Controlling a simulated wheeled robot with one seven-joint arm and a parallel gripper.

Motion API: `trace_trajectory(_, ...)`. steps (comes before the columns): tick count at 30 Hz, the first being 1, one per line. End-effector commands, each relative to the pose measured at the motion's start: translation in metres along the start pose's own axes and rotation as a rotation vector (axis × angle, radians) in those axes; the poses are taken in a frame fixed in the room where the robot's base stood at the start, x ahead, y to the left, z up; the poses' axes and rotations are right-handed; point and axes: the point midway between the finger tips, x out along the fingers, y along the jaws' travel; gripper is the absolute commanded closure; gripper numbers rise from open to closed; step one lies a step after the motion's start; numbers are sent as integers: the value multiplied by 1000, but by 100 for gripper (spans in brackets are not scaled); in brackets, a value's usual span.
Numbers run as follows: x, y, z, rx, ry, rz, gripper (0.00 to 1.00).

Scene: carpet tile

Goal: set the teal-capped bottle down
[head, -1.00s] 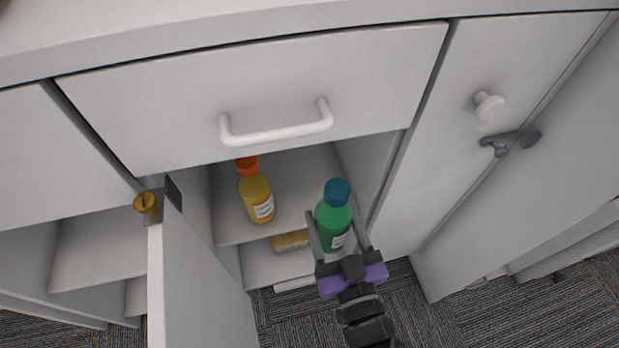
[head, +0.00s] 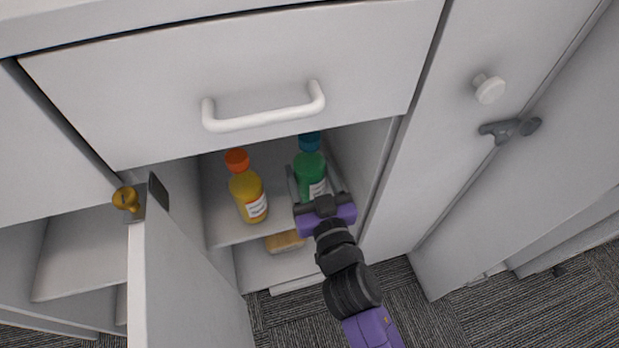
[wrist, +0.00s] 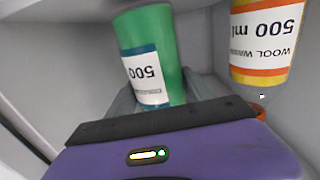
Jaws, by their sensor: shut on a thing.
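The green bottle (head: 310,174) with a teal cap (head: 309,141) is inside the open cabinet, at the right of the upper shelf (head: 228,228). My gripper (head: 308,186) reaches in from the front and is shut on the bottle, a finger on each side. In the wrist view the green bottle (wrist: 152,50) appears upside down, its white "500" label facing me, between the grey fingers (wrist: 155,92). I cannot tell whether its base touches the shelf.
A yellow bottle (head: 248,198) with an orange cap stands on the shelf to the left. A tan block (head: 285,241) lies on the level below. The open door (head: 185,270) is at left, the cabinet's side wall close at right, and a drawer (head: 240,75) overhangs above.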

Motion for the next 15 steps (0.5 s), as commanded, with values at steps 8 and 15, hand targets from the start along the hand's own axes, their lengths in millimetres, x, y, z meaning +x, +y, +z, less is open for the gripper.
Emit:
trace_trajectory(8,0,0,10,0,6,-1,100)
trace_trajectory(15,0,0,14,1,6,-1,100)
